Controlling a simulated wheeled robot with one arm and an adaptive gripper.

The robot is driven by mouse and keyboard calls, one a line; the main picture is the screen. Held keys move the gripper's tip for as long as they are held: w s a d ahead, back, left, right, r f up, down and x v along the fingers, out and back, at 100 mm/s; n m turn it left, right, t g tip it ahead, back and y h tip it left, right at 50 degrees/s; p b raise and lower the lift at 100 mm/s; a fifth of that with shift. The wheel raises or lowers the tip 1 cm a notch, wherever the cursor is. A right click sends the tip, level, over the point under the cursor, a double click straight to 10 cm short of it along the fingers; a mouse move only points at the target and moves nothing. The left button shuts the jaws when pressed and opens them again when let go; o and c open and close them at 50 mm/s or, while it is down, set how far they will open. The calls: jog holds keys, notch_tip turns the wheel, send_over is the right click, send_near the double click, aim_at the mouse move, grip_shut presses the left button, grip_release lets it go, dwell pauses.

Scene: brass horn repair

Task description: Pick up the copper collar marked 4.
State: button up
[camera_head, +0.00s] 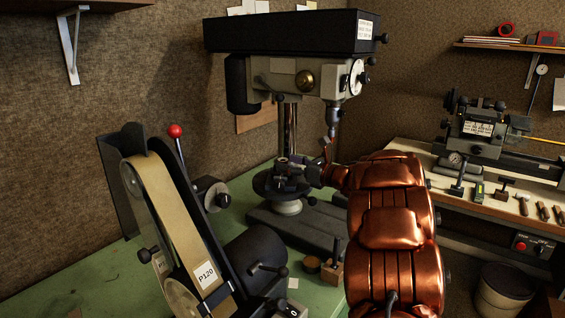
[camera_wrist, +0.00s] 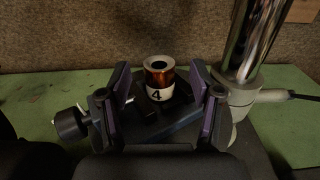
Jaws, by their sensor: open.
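The copper collar marked 4 (camera_wrist: 158,77) stands upright in the wrist view, a copper-brown band with a pale open top and a white label reading 4. It rests at a dark vise-like block (camera_wrist: 150,128) near the drill press column. My gripper (camera_wrist: 168,88) is open; its two purple-padded fingers stand left and right of the collar in the picture, with gaps on both sides. I cannot tell how far beyond the fingertips the collar is. In the head view my gripper (camera_head: 300,172) is over the drill press table, and the collar is not clearly visible there.
The drill press (camera_head: 300,80) rises above my gripper, its chuck close over it. Its chrome column (camera_wrist: 250,40) stands to the right in the wrist view. A belt sander marked P120 (camera_head: 180,215) stands at left on the green bench (camera_head: 85,275). A lathe (camera_head: 480,130) is at right.

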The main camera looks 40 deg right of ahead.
jog(key=shift+p+x, duration=0.4)
jog(key=shift+x, duration=0.85)
grip_shut()
